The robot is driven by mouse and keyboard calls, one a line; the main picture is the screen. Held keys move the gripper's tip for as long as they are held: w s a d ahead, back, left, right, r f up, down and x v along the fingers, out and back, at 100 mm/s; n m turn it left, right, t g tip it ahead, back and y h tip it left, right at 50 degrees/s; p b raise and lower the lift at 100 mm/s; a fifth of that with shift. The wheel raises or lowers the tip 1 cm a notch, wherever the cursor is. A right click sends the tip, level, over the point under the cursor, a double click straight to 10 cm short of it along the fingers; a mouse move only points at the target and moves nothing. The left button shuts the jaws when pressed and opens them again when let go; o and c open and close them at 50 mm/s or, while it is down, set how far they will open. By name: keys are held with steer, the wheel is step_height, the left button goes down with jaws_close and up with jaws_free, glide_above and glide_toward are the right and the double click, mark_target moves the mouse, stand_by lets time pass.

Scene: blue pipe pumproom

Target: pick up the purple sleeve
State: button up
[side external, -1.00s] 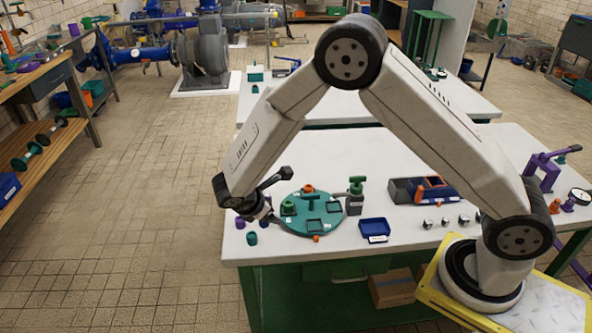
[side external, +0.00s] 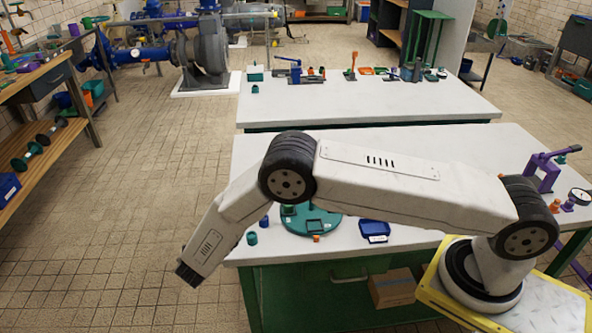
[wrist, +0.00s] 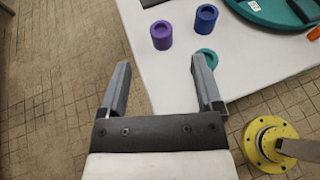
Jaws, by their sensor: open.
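The purple sleeve (wrist: 161,36) stands upright near the edge of the white table in the wrist view, beyond my fingertips. In the side external view it is not visible, apparently behind my arm. My gripper (wrist: 159,66) is open and empty, with its two fingers spread apart. The sleeve appears ahead of the gap between them, with nothing touching it. In the side view, my wrist end hangs past the table's left edge, over the floor.
A blue sleeve (wrist: 206,18) stands right of the purple one. A teal sleeve (wrist: 206,57) is close by the right fingertip in the wrist view. A round teal tray (side external: 303,226) and a blue tray (side external: 374,229) lie on the table (side external: 470,150).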

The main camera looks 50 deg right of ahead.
steer(key=shift+x, duration=1.3)
steer(key=shift+x, duration=2.6)
steer(key=shift+s+f, duration=0.1)
steer(key=shift+f, duration=0.1)
steer(key=shift+a, duration=0.1)
jaws_close()
steer(key=shift+r, duration=0.1)
